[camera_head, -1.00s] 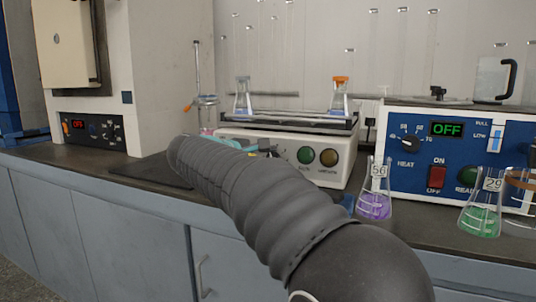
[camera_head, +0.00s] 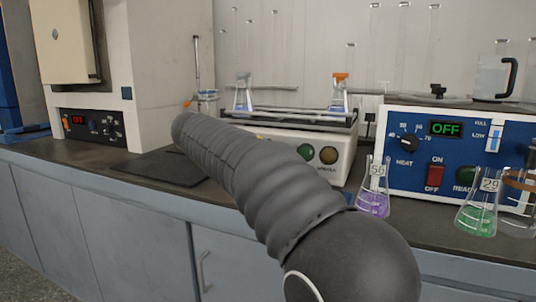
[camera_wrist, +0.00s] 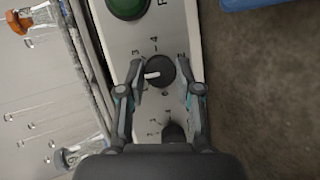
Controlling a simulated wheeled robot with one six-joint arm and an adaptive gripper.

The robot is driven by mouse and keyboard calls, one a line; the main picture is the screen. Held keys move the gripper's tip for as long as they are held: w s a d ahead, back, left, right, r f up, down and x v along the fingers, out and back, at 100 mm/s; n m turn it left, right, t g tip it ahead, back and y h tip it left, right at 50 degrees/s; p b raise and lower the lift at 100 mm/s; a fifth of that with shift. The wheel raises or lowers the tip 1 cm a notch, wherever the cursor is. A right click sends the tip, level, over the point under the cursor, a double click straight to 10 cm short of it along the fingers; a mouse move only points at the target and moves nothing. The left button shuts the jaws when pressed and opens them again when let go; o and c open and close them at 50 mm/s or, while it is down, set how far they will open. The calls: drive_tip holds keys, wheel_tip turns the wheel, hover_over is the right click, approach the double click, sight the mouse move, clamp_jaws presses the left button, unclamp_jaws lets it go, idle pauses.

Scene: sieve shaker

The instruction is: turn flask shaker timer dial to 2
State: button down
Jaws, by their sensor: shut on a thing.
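The flask shaker (camera_head: 343,163) is a white box on the bench, with two flasks on its top platform. In the wrist view its black round dial (camera_wrist: 162,73) shows a white pointer mark directed toward the left, with numbers printed around it. My gripper (camera_wrist: 160,67) is shut on this dial, one finger on each side. A second dark knob (camera_wrist: 174,132) lies between the fingers, nearer the palm. In the head view my arm hides the gripper and the dials.
A blue heater unit (camera_head: 399,180) with an OFF display stands at right. A purple flask (camera_head: 374,203) and a green flask (camera_head: 475,222) stand before it. A dark mat (camera_head: 155,168) lies left of my arm. A white oven-like unit (camera_head: 160,75) stands at far left.

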drive_tip(key=c, duration=0.8)
unclamp_jaws()
drive_tip(key=v, duration=1.2)
drive_tip(key=shift+f, duration=0.1)
